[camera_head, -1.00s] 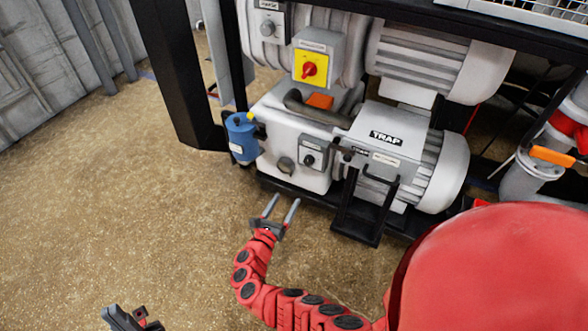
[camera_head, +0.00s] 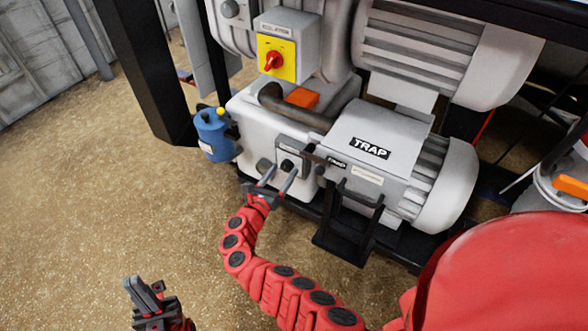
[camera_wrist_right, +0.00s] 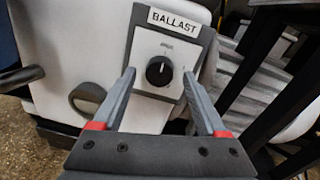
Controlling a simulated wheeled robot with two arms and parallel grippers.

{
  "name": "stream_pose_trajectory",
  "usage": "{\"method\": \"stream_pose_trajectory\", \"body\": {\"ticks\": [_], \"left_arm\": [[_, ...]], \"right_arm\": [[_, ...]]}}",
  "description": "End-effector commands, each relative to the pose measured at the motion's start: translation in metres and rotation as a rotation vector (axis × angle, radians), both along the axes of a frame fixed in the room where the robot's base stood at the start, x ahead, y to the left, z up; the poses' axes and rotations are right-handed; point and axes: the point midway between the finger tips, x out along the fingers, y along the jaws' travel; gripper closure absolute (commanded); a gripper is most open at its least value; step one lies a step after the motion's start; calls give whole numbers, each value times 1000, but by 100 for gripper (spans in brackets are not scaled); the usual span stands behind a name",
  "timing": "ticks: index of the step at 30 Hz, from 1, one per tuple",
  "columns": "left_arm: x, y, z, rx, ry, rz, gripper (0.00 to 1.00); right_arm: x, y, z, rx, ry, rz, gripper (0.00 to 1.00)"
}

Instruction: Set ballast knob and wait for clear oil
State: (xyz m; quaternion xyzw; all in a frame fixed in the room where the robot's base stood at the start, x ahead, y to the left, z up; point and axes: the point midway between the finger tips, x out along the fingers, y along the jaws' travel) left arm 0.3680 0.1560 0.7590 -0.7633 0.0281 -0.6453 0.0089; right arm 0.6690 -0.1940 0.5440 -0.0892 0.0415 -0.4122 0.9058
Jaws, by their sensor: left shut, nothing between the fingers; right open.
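The black ballast knob (camera_wrist_right: 159,71) sits on a light panel under a BALLAST label (camera_wrist_right: 180,21) in the right wrist view. Its white pointer mark is up. In the head view the knob (camera_head: 287,165) is on the pump's front. My right gripper (camera_head: 278,178) is open, its fingertips just before the panel; in the right wrist view the fingers (camera_wrist_right: 158,82) stand either side of the knob, and I cannot tell whether they touch it. A round dark fitting (camera_head: 263,165), perhaps the oil sight glass, is left of the panel; the oil is not readable. My left gripper (camera_head: 139,285) is shut and empty over the floor.
A blue canister (camera_head: 214,135) hangs at the pump's left. A yellow isolator with a red switch (camera_head: 276,60) is above. The TRAP unit (camera_head: 371,147) and a black bracket (camera_head: 346,225) stand right of the knob. The floor at left is clear.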

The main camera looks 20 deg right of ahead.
Motion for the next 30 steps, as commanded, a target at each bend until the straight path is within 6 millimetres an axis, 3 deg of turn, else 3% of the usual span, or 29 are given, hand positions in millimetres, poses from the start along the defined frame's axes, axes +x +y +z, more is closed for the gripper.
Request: {"method": "stream_pose_trajectory", "body": {"ticks": [11, 23, 30], "left_arm": [[0, 0, -2, 0, 0, 0, 100], [0, 0, -2, 0, 0, 0, 100], [0, 0, -3, 0, 0, 0, 100]], "right_arm": [[2, 2, 0, 0, 0, 3, 25], [2, 2, 0, 0, 0, 3, 97], [2, 2, 0, 4, -6, 3, 100]]}}
